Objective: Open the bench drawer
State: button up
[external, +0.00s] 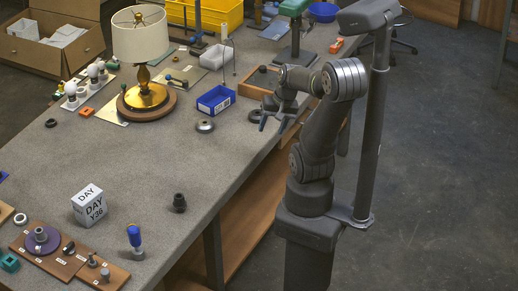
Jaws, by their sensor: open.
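My gripper (272,123) is open and empty, with its fingers spread over the bench's right edge. The grey-topped bench (150,160) runs from the lower left to the back. A brown wooden panel (288,133) shows at the bench edge just below and right of my gripper; it may be the drawer front, and my arm partly hides it. I cannot make out a handle, or tell whether the drawer is shut. I cannot tell whether my fingers touch the wood.
A white block marked DAY (88,205) and a blue-handled tool (134,238) are nearer.

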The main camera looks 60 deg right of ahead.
jog(key=shift+w+d, duration=0.2)
jog(key=c, duration=0.4)
jog(key=w+d+y, duration=0.1)
jog(key=d, duration=0.2)
jog(key=w+d+m+y, duration=0.1)
jog(key=w+d, duration=0.1)
jog(key=d, duration=0.2)
jog(key=w+d+t+y, duration=0.1)
jog(key=w+d, duration=0.1)
jog(key=d, duration=0.1)
jog(key=shift+w+d+f+m, duration=0.1)
jog(key=shift+d+f+m, duration=0.05)
jog(key=shift+f+m, duration=0.15)
jog(key=c, duration=0.3)
jog(key=d+f+m+t+y, duration=0.15)
jog(key=d+f+t, duration=0.35)
jog(key=d, duration=1)
jog(key=s+d+f+m+t+h, duration=0.25)
jog(key=s+d+f, duration=0.35)
jog(key=d+f, duration=0.55)
jog(key=m+t+h, duration=0.2)
jog(key=t+h, duration=0.1)
jog(key=t, duration=0.1)
send_near(304, 121)
jog(key=x, duration=1)
jog(key=shift+a+f, duration=0.15)
jog(key=shift+f, duration=0.15)
